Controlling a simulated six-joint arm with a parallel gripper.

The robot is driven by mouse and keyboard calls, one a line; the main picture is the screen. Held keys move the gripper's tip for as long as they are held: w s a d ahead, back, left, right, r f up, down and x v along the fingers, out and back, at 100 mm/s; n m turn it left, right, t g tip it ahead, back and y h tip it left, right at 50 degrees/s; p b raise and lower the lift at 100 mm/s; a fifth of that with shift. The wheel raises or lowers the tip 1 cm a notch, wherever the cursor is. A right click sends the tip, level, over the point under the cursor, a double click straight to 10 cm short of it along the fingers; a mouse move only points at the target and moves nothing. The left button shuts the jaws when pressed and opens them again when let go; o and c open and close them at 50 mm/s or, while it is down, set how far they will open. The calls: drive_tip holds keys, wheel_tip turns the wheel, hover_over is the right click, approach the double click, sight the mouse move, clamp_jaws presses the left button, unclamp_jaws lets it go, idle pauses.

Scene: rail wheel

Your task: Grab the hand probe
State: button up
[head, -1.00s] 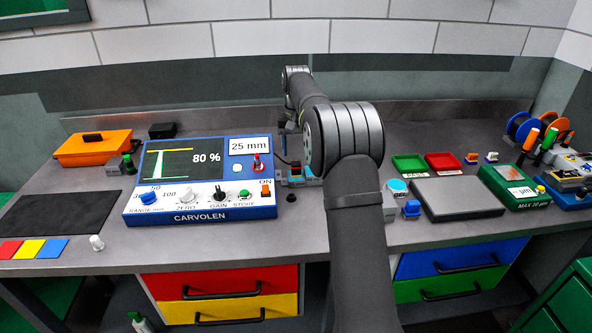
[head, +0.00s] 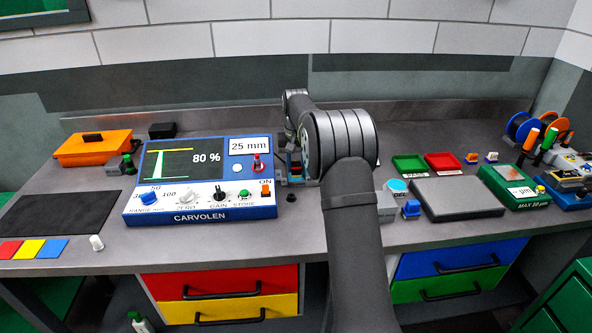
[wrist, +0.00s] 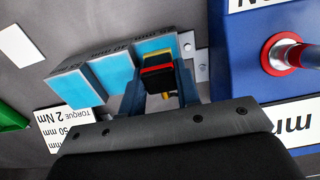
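The likely hand probe (wrist: 158,76) is a small black block with a red band and yellow edges. In the wrist view it lies between the two dark blue fingers of my gripper (wrist: 162,88). The fingers stand apart on either side of it, with a slight gap seeming to show at the right finger. Its lower part is hidden by the gripper. In the head view my arm hides most of the gripper and the probe, beside the right side of the blue CARVOLEN instrument (head: 205,212).
Cyan-faced grey blocks (wrist: 112,76) stand close to the left finger. A white torque label (wrist: 70,122) lies left of the gripper. The instrument's red-ringed post (wrist: 281,55) is to the right. A grey plate (head: 455,196) and green and red trays stand farther right on the bench.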

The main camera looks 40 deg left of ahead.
drive_tip(key=c, duration=0.5)
drive_tip(key=shift+c, duration=0.2)
drive_tip(key=shift+r, duration=0.1)
